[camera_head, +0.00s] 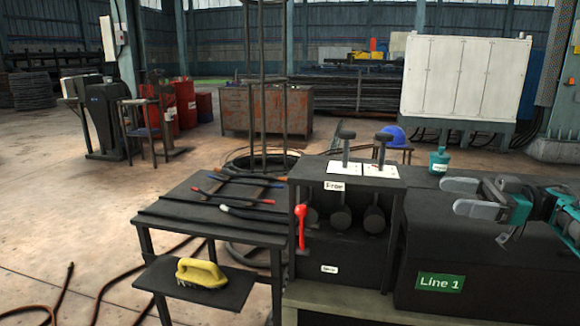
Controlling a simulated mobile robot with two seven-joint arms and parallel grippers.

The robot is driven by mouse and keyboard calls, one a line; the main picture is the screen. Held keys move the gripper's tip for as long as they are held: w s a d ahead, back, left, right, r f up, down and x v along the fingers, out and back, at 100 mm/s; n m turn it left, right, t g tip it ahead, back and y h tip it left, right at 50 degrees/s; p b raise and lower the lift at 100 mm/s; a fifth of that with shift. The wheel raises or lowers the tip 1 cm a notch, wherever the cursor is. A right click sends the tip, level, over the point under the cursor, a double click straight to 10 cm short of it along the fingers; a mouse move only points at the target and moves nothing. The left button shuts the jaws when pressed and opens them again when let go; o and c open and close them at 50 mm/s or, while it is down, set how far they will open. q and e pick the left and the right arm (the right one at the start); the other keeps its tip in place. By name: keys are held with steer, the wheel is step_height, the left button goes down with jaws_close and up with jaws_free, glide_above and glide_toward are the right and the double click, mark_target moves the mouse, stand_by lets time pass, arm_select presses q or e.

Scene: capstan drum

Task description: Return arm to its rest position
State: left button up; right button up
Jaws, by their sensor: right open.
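My right gripper (452,196) comes in from the right edge, its two grey fingers pointing left and spread apart with nothing between them. It is above the dark machine housing (440,245) that carries a green "Line 1" sign (440,282). My teal and dark right arm (560,215) runs out of the picture at the right. My left gripper and left arm are not in view.
A teal bottle (438,162) stands just behind my right gripper. To the left are two upright black-knobbed levers (347,150) on white plates and a red lever (301,226). A side table (175,210) holds several tools, and a yellow-handled brush (200,272) lies on a lower shelf.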

steer(key=s+a+f+m+t+h+p, duration=0.2)
steer(key=a+f+m+t, duration=0.3)
steer(key=a+f, duration=0.4)
steer(key=s+a+f+m+t+h+p, duration=0.1)
steer(key=a+f+m+t+h+p, duration=0.2)
steer(key=a+f+t, duration=0.5)
arm_select(q)
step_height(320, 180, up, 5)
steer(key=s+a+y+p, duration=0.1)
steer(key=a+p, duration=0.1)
steer(key=p, duration=0.2)
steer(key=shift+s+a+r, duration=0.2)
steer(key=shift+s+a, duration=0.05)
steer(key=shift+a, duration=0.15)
arm_select(e)
steer(key=s+f+m+g+h, duration=0.1)
steer(key=s+f+m+h, duration=0.1)
steer(key=s, duration=0.6)
steer(key=s+f+m+g+h, duration=0.2)
steer(key=s+f+h, duration=0.3)
steer(key=s, duration=0.3)
steer(key=s+f+m+g+h, duration=0.2)
steer(key=s+f+h, duration=0.2)
steer(key=s, duration=0.4)
steer(key=shift+s+d+h, duration=0.25)
steer(key=shift+d+h, duration=0.05)
steer(key=shift+d, duration=0.15)
